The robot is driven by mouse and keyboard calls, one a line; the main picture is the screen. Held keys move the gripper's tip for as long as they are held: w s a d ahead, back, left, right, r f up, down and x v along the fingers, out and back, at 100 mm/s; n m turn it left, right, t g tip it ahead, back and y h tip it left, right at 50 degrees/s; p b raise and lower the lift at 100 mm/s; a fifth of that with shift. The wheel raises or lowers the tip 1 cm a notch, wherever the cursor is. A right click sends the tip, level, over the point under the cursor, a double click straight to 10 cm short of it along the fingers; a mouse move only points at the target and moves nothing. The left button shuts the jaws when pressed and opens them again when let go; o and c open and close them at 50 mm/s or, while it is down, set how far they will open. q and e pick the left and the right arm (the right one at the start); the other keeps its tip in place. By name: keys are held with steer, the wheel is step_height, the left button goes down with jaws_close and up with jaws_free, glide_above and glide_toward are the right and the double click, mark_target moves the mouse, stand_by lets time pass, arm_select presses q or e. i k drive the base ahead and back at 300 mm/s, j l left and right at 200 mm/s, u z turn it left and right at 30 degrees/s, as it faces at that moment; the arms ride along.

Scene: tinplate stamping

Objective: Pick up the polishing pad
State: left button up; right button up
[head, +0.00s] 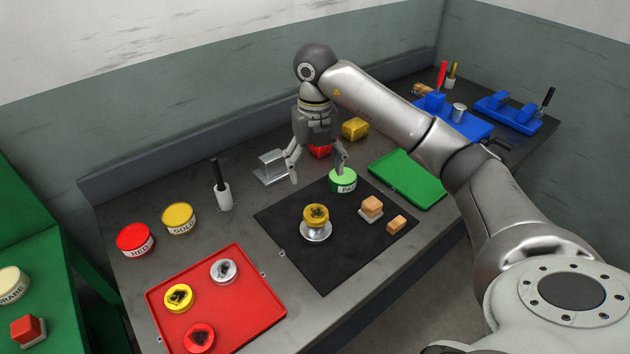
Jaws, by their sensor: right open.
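A round green tin (343,181) with a white label, whose letters seem to start with "PA", stands at the back edge of the black mat (292,235). I cannot tell for sure that it is the polishing pad. My right gripper (317,174) points down with its fingers spread wide and nothing between them. Its right finger is right at the green tin's top in the picture; I cannot tell whether they touch. Its left finger hangs to the left of the tin. My left gripper is not in view.
A gold-topped piece on a silver dish (316,230) and tan blocks (372,206) are on the mat. A red tray (262,307) with round tins, a green tray (404,181), a metal stand (270,168) and blue holders (466,125) surround it.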

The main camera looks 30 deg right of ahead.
mark_target(370, 211)
steer(key=z, duration=1.45)
